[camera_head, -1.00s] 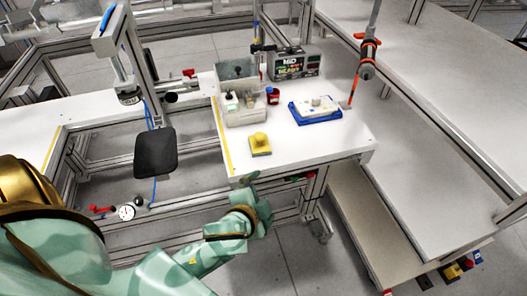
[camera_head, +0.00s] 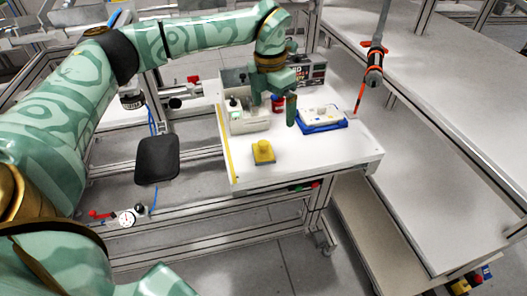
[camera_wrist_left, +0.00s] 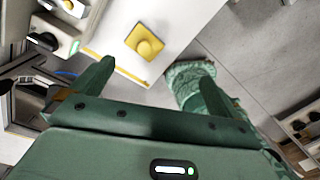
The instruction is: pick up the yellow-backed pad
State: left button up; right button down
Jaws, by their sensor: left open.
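The yellow-backed pad (camera_head: 264,156) lies on the white table near its front edge. It has a square yellow base and a rounded yellow knob on top; its underside is hidden. It also shows in the left wrist view (camera_wrist_left: 133,34), beyond the fingers and left of centre. My left gripper (camera_head: 274,112) is open, with its fingers apart and nothing between them. In the head view it is above the table, behind the pad and apart from it. My right gripper is not in view.
A small red container (camera_head: 278,102) is close behind the gripper. An orange-banded tool (camera_head: 374,68) hangs at the right.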

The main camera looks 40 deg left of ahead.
pick_arm(q)
jog(key=a+r, duration=0.1)
jog(key=a, duration=0.1)
jog(key=b, duration=0.4)
send_near(263, 143)
jog(key=shift+n+y, duration=0.4)
jog(key=f, duration=0.6)
jog(key=shift+w+d+f, duration=0.25)
jog(key=shift+w, duration=0.15)
jog(key=f+b, duration=0.1)
jog(key=f, duration=0.1)
jog(key=f+b, duration=0.1)
jog(key=f, duration=0.2)
jog(key=shift+s+f, duration=0.15)
jog(key=shift+s, duration=0.05)
jog(key=shift+r, duration=0.2)
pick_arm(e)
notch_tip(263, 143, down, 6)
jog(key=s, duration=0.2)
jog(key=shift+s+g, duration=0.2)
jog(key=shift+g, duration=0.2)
pick_arm(q)
jog(key=c, duration=0.7)
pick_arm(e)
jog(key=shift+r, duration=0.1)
